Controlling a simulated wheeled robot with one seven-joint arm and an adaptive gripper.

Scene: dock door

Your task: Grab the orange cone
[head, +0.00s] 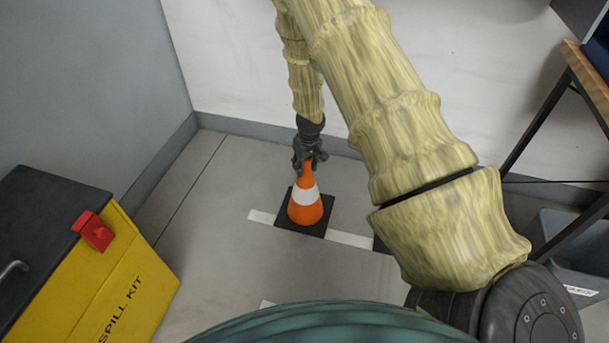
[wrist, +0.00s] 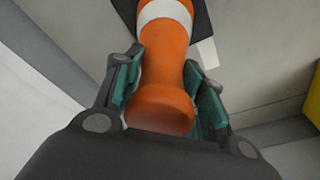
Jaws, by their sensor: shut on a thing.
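The orange cone (head: 305,205) has a white band and a square black base. It stands upright on the floor near the back wall, in the middle of the head view. My gripper (head: 309,164) comes down from above and is shut on the cone's top. In the wrist view the cone (wrist: 164,80) lies between the two green-padded fingers, and my gripper (wrist: 166,88) has a finger against each side of its tip. The base seems to rest on the floor, over a white floor line. Part of the cone's tip is hidden by the fingers in the head view.
A yellow spill kit box (head: 125,275) with a black lid and red latch stands at the left. A grey bin (head: 572,245) and a wooden-topped table (head: 588,82) are at the right. Floor left of the cone is clear.

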